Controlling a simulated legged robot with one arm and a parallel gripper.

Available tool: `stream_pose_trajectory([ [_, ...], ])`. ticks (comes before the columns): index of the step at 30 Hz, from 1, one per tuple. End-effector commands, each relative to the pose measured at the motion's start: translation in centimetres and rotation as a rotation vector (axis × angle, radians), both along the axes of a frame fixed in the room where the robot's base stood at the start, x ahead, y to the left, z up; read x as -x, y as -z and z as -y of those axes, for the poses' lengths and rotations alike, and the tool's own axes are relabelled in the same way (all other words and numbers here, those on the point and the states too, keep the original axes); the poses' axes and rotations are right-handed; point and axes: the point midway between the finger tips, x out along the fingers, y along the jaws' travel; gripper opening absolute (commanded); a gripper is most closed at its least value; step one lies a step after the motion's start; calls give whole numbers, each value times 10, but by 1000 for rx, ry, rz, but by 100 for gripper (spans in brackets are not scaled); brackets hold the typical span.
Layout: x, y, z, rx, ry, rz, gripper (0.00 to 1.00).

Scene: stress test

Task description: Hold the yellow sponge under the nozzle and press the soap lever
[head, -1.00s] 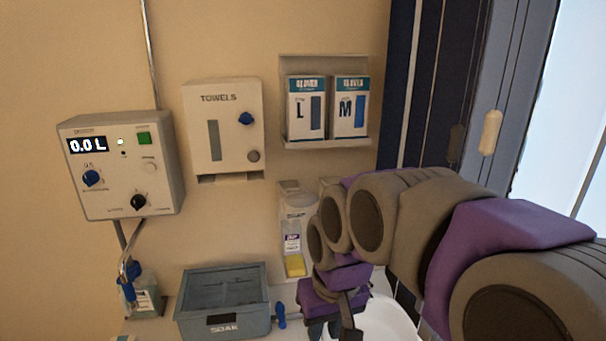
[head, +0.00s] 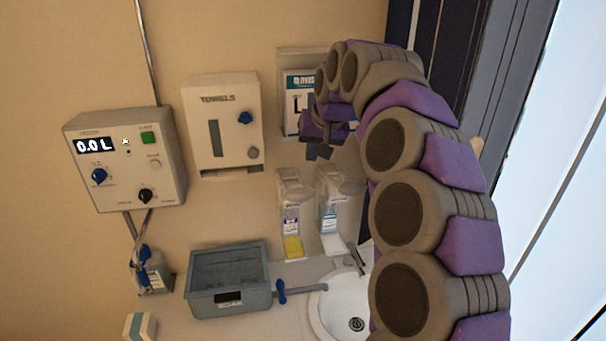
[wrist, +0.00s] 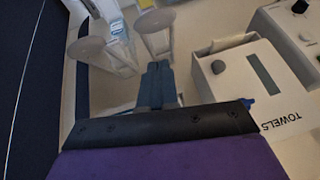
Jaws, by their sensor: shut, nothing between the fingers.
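The yellow sponge (head: 293,247) lies at the foot of the left of two wall soap dispensers (head: 289,188) in the head view. This dispenser has a rounded grey lever (head: 300,195) jutting out at its front. A second dispenser (head: 327,187) stands just right of it, with a white pad (head: 333,244) below. My gripper (head: 319,153) is above the dispensers, shut and empty, apart from the sponge. In the wrist view its closed fingers (wrist: 157,85) point toward the two round levers (wrist: 155,20). The sponge and nozzle are not clearly seen there.
A towel dispenser (head: 222,125) and glove boxes (head: 297,104) hang on the wall near my gripper. A control box (head: 125,160) is at left. A grey soak tub (head: 228,300) and white sink (head: 325,312) are below. A dark panel stands at right.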

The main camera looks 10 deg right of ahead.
Motion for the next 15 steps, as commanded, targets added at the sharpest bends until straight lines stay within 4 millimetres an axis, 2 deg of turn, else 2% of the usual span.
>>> stream_pose_trajectory([
  [3, -8, -9, 5, -2, 17, 14, 0],
  [15, -10, -8, 6, -2, 22, 16, 0],
])
